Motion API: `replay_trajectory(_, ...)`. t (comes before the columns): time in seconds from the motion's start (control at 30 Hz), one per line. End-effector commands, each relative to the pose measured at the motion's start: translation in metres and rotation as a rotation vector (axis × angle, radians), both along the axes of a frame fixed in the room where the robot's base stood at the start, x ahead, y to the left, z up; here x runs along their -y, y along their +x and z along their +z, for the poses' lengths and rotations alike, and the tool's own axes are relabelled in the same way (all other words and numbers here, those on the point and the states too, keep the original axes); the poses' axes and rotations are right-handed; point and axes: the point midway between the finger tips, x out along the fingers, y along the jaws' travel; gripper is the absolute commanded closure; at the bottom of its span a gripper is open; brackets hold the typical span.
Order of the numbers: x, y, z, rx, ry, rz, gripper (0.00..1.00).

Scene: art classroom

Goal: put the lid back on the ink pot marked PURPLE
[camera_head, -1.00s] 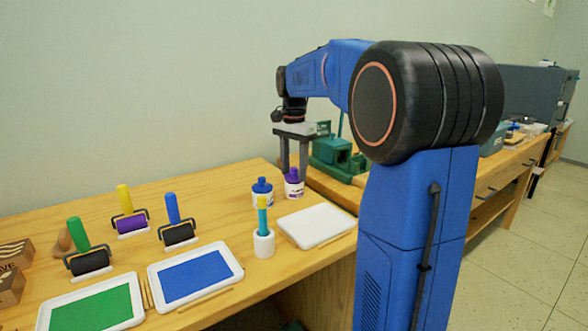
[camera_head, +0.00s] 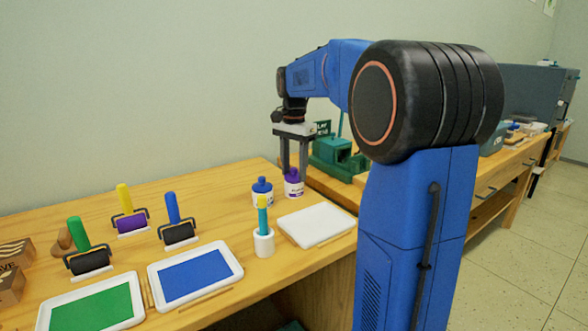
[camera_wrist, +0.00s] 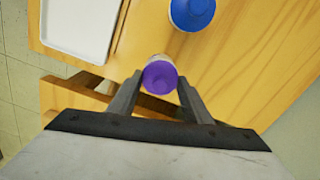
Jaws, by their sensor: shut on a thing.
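A white ink pot with a purple top (camera_head: 293,187) stands upright at the right end of the wooden table. Its label is too small to read. My gripper (camera_head: 294,167) points down over it, shut on the purple lid (camera_wrist: 160,77), with one finger on each side in the wrist view. In the head view the lid sits at the top of the pot, partly behind the fingers. I cannot tell whether it is fully seated. The pot's white body shows just past the lid in the wrist view.
A blue-topped pot (camera_head: 262,192) stands close to the left, and a white holder (camera_head: 264,242) with a teal-handled tool in front. An empty white tray (camera_head: 316,226) lies to the right. Ink trays and rollers fill the left. A green machine (camera_head: 338,155) is behind.

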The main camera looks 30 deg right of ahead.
Motion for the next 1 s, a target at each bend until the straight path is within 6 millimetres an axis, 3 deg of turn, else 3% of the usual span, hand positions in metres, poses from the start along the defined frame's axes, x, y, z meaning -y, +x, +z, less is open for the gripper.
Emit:
replay_trajectory(0.43, 0.0000, 0.0000, -0.0004, 0.000, 0.000, 0.000, 0.76)
replay_trajectory(0.47, 0.0000, 0.0000, -0.0004, 0.000, 0.000, 0.000, 0.53)
replay_trajectory(0.53, 0.0000, 0.0000, -0.0004, 0.000, 0.000, 0.000, 0.36)
replay_trajectory(0.77, -0.0001, 0.0000, -0.0004, 0.000, 0.000, 0.000, 0.34)
replay_trajectory(0.83, -0.0001, 0.0000, -0.0004, 0.000, 0.000, 0.000, 0.17)
replay_trajectory(1.0, -0.0001, 0.0000, -0.0004, 0.000, 0.000, 0.000, 0.15)
